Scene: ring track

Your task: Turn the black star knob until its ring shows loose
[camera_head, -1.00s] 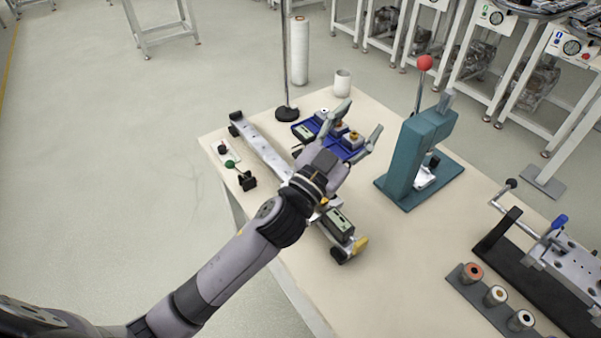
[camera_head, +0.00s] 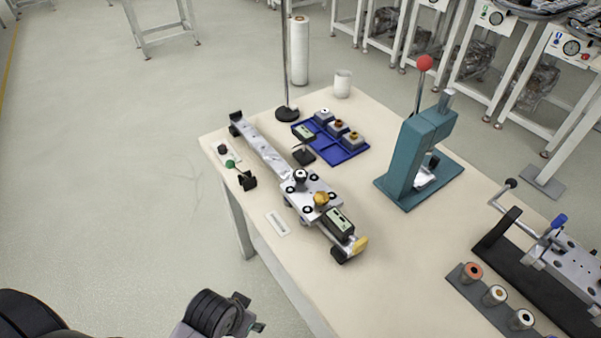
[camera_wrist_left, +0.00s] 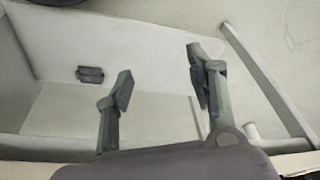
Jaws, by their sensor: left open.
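A small black knob (camera_head: 300,177) stands on the silver carriage plate (camera_head: 311,190) of the rail device in the head view. The knob is too small to make out its star shape or what its ring shows. A gold knob (camera_head: 321,199) sits beside it on the same plate. My left gripper is open and empty in the left wrist view (camera_wrist_left: 160,80), with both fingers apart over pale surfaces. In the head view part of my left arm shows at the bottom, below the table's left edge and well away from the knob. My right gripper is not in view.
The rail (camera_head: 262,148) runs on behind the carriage. A blue tray (camera_head: 343,155) with several small parts and a teal press (camera_head: 412,160) stand to the right. The table top (camera_head: 385,260) is bare at the front middle.

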